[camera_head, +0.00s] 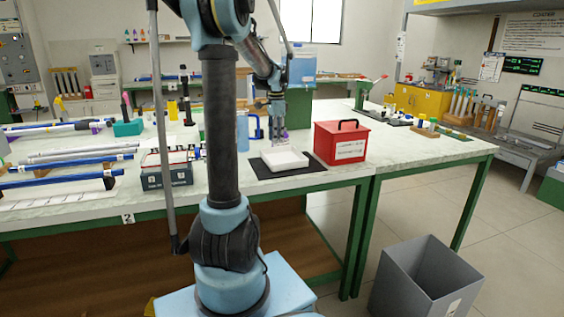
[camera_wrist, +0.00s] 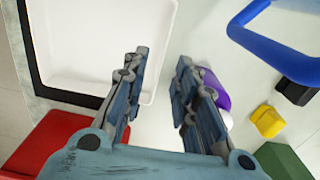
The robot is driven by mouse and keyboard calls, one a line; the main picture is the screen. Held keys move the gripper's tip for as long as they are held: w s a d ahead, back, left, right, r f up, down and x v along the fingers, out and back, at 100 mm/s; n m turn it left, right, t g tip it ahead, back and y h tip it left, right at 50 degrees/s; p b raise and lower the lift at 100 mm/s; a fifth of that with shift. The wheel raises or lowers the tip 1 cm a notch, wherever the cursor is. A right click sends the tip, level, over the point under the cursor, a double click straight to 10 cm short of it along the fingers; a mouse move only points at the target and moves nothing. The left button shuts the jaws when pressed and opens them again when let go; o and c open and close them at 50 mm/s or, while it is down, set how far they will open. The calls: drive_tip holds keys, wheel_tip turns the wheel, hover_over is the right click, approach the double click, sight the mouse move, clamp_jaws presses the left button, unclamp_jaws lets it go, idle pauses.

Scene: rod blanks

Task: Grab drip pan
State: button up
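A white shallow pan, which I take as the drip pan (camera_head: 285,160), lies on a black mat (camera_head: 262,173) near the front edge of the bench. In the wrist view the pan (camera_wrist: 90,40) fills the upper left. My gripper (camera_head: 277,130) points down just behind the pan. In the wrist view my gripper (camera_wrist: 162,60) is open with nothing between its fingers. One finger overlaps the pan's right rim and the other appears outside it. I cannot tell how far above the rim the fingertips are.
A red box (camera_head: 340,142) with a black handle stands right of the pan. A dark crate (camera_head: 166,172) stands to its left. A blue-handled thing (camera_wrist: 243,27) and a purple-and-white item (camera_wrist: 216,92) lie close by my fingers. A grey bin (camera_head: 425,280) stands on the floor.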

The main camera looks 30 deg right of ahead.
sight(286, 157)
drive_tip(key=shift+w+f, duration=0.1)
drive_tip(key=shift+f, duration=2.55)
clamp_jaws()
